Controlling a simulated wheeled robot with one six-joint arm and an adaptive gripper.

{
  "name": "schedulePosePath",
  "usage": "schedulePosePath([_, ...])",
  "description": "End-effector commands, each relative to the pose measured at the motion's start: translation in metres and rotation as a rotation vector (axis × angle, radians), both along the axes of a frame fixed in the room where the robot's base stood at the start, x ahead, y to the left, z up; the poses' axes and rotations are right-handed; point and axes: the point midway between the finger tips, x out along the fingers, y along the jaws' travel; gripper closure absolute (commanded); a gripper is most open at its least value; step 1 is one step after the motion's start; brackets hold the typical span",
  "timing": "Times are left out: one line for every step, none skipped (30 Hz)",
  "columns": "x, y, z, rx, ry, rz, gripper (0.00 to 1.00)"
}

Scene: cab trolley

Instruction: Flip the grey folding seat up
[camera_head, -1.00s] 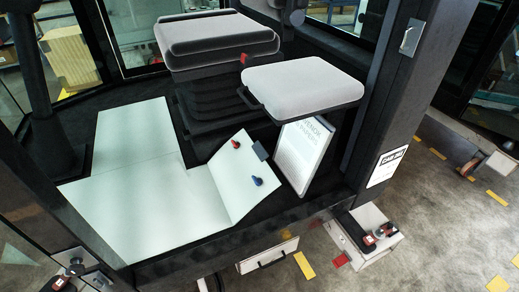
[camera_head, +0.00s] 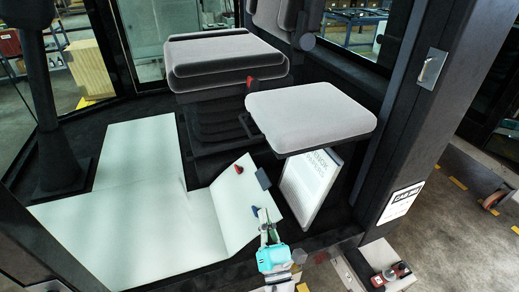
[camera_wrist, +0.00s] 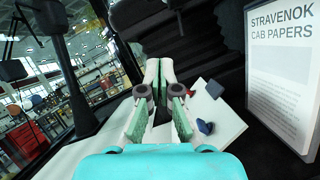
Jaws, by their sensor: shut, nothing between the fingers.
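The grey folding seat (camera_head: 310,114) is down, its pad flat and roughly level, in the right middle of the head view. A dark bar shows at its left edge. My gripper (camera_head: 264,216) is low in the head view, below and left of the seat pad and apart from it, in front of the white panel with the red and blue knobs. In the wrist view my gripper's fingers (camera_wrist: 159,72) point ahead and are together, with nothing between them. I cannot make out the folding seat for sure in the wrist view.
The larger operator's seat (camera_head: 225,58) stands behind and left. A papers holder (camera_head: 312,180) stands under the folding seat; its lettering shows in the wrist view (camera_wrist: 285,70). A dark pillar (camera_head: 415,110) rises at right. White panels (camera_head: 110,210) cover the floor at left.

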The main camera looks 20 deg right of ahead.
Motion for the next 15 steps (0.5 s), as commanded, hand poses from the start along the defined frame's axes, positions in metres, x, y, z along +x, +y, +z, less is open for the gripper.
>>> schedulePosePath([0.007, 0.003, 0.010, -0.046, -0.024, -0.017, 1.00])
schedulePosePath([0.010, 0.005, 0.014, -0.072, -0.035, -0.028, 1.00])
schedulePosePath([0.014, 0.006, 0.020, -0.101, -0.051, -0.039, 1.00])
schedulePosePath([0.016, 0.008, 0.024, -0.122, -0.060, -0.048, 1.00])
schedulePosePath([0.018, 0.009, 0.026, -0.138, -0.068, -0.055, 1.00])
schedulePosePath([0.019, 0.010, 0.030, -0.155, -0.075, -0.063, 1.00])
schedulePosePath([0.020, 0.010, 0.031, -0.165, -0.080, -0.066, 1.00])
schedulePosePath([0.021, 0.011, 0.033, -0.173, -0.084, -0.071, 1.00])
schedulePosePath([0.022, 0.011, 0.034, -0.180, -0.087, -0.073, 1.00])
schedulePosePath([0.022, 0.012, 0.034, -0.182, -0.088, -0.074, 1.00])
schedulePosePath([0.022, 0.012, 0.035, -0.184, -0.089, -0.075, 1.00])
schedulePosePath([0.022, 0.012, 0.035, -0.185, -0.089, -0.075, 1.00])
schedulePosePath([0.022, 0.012, 0.035, -0.185, -0.089, -0.075, 1.00])
schedulePosePath([0.022, 0.012, 0.034, -0.184, -0.089, -0.075, 1.00])
schedulePosePath([0.022, 0.012, 0.034, -0.184, -0.089, -0.075, 1.00])
